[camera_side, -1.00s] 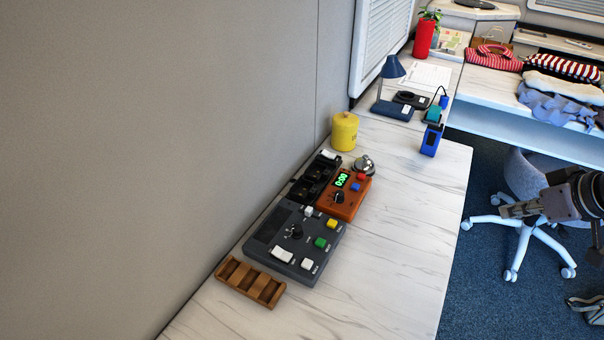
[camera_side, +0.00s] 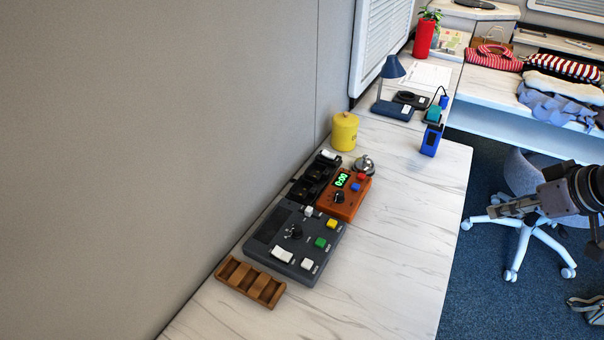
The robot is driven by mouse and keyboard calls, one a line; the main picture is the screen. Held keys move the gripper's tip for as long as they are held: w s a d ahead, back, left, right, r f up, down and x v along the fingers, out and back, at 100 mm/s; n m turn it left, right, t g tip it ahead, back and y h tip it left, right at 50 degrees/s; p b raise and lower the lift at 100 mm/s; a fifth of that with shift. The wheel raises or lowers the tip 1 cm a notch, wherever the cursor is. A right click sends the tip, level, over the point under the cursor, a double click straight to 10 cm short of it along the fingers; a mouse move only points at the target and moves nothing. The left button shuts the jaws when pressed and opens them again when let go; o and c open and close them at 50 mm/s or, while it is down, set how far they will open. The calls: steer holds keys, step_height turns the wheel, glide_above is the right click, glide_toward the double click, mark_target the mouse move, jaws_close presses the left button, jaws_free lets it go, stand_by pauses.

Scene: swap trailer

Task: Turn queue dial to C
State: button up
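A dark grey control box (camera_side: 263,236) lies on the white marbled desk, near the wall. It carries a black dial (camera_side: 294,231), with a yellow button (camera_side: 331,224), a green button (camera_side: 321,242) and white buttons around it. The dial's letters and pointer are too small to read. An orange timer box (camera_side: 348,207) with a green display and its own black knob (camera_side: 338,197) sits just behind it. My gripper (camera_side: 492,211) is at the right, beyond the desk's edge, well apart from the boxes. Its fingers are too small to tell whether they are open.
A wooden tray (camera_side: 250,282) lies in front of the grey box. A black holder (camera_side: 315,177), silver bell (camera_side: 364,164) and yellow canister (camera_side: 345,131) stand behind. A blue device (camera_side: 431,139) and a lamp (camera_side: 392,68) are farther back. The desk (camera_side: 400,250) is clear right of the boxes.

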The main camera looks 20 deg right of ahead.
steer(key=w+a+r+n+g, duration=0.2)
steer(key=w+a+r+n, duration=0.35)
steer(key=w, duration=0.25)
steer(key=n+g, duration=0.5)
steer(key=n, duration=0.7)
glide_above(297, 228)
step_height(297, 228, down, 14)
step_height(297, 228, down, 10)
jaws_close()
